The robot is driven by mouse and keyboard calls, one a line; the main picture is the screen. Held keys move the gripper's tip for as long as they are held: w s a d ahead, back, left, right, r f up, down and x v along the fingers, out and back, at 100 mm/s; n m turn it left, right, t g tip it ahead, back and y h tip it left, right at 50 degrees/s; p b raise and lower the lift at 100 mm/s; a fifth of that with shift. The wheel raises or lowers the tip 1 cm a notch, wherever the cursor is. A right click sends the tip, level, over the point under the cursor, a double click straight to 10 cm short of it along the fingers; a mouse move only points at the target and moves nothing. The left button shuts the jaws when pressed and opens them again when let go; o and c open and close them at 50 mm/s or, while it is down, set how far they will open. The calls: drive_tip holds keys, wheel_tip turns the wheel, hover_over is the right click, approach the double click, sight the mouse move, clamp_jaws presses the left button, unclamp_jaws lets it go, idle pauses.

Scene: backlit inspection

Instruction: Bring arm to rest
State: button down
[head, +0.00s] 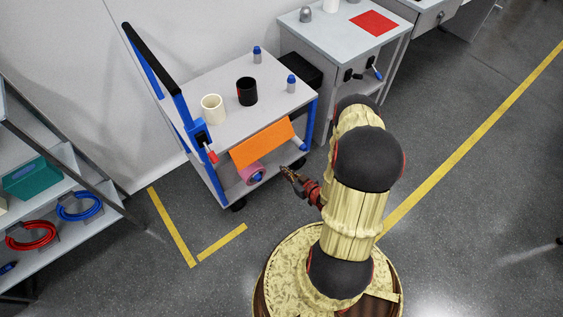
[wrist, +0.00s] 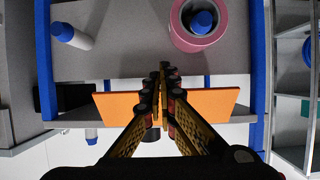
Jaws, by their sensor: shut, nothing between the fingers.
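My arm rises from its round base at the lower right of the head view and bends toward the cart. My gripper (head: 287,173) is just in front of the cart's open lower shelf, right of a pink ring-shaped item (head: 251,174). In the wrist view my gripper (wrist: 163,72) has its two fingers together at the tips, with nothing held. The fingers overlap an orange panel (wrist: 213,104) in that picture. The pink item (wrist: 181,37), with a blue-topped piece inside, shows beyond the tips, apart from them.
The blue-framed cart (head: 222,202) carries a cream cup (head: 212,108), a black cup (head: 247,91) and two blue-capped bottles on top. A shelf rack (head: 50,235) with coiled cables stands left. A grey cabinet (head: 335,47) is behind. Open floor lies right.

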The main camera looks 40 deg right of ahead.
drive_tip(key=shift+s+f, duration=0.75)
drive_tip(key=shift+s, duration=0.05)
drive_tip(key=s+a+f+m+g, duration=0.2)
drive_tip(key=s+f+g, duration=0.4)
drive_tip(key=s+f, duration=0.4)
drive_tip(key=s+d+r+g, duration=0.3)
drive_tip(key=s+d+g, duration=0.1)
wheel_tip(320, 180, up, 28)
drive_tip(key=m+g+p, duration=0.2)
drive_tip(key=g, duration=0.3)
drive_tip(key=a+r+n+t, duration=0.1)
drive_tip(key=a+r+t, duration=0.1)
drive_tip(key=a+r, duration=0.5)
drive_tip(key=a+r+n+t+p, duration=0.1)
drive_tip(key=a+r+t, duration=0.2)
drive_tip(key=a+r, duration=0.5)
drive_tip(key=a+r+n+t+p, duration=0.1)
drive_tip(key=a+r, duration=0.7)
drive_tip(key=r, duration=1.6)
drive_tip(key=shift+s+a+r+n+t, duration=0.25)
drive_tip(key=shift+s+n+t, duration=0.25)
drive_tip(key=shift+t, duration=0.2)
